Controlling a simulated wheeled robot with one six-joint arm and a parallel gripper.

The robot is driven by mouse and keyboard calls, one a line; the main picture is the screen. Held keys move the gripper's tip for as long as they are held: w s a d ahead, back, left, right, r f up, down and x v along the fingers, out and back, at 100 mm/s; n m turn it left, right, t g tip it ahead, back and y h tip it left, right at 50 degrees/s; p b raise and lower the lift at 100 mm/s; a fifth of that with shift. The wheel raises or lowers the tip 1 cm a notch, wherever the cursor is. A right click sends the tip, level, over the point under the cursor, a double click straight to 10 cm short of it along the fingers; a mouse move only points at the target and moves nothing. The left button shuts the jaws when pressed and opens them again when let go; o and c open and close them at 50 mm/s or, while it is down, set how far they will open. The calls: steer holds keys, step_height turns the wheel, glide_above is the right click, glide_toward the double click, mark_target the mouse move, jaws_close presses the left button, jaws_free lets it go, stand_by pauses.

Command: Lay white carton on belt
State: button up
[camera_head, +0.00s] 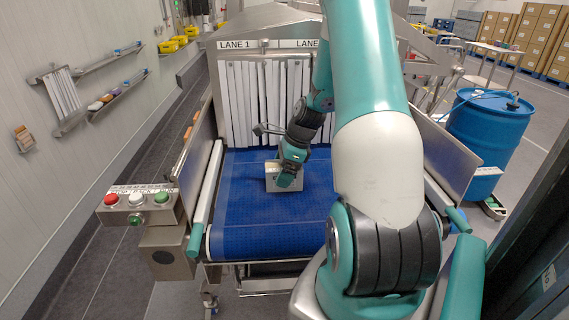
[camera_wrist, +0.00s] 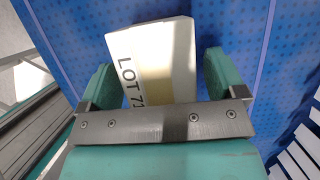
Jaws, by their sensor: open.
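The white carton (camera_head: 284,178) rests on the blue belt (camera_head: 262,233), in front of the strip curtain. In the wrist view the carton (camera_wrist: 158,58) shows black "LOT" print on one side and sits between the two green fingers. My gripper (camera_head: 287,176) is right over the carton and hides part of it in the head view. In the wrist view my gripper (camera_wrist: 165,85) is open, with a gap beside the right finger; the left finger is close to the carton's printed side. The carton's underside is hidden.
White curtain strips (camera_head: 253,103) hang under the lane signs behind the carton. Metal side guards (camera_head: 447,152) flank the belt. A button box (camera_head: 138,198) stands at the front left and a blue drum (camera_head: 488,130) at the right. The belt's front is clear.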

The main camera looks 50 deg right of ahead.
steer(key=b+v, duration=0.2)
steer(key=v, duration=1)
steer(key=w+a+r+n+g+y, duration=0.1)
steer(key=w+a+r+n, duration=0.1)
steer(key=a+n, duration=0.75)
steer(key=w+a+r+n, duration=0.15)
steer(key=a+n, duration=0.45)
steer(key=a, duration=0.7)
steer(key=s+a+r+n+g, duration=0.2)
steer(key=s+a+n, duration=1.3)
steer(key=a+n, duration=0.4)
steer(key=shift+a+n, duration=0.35)
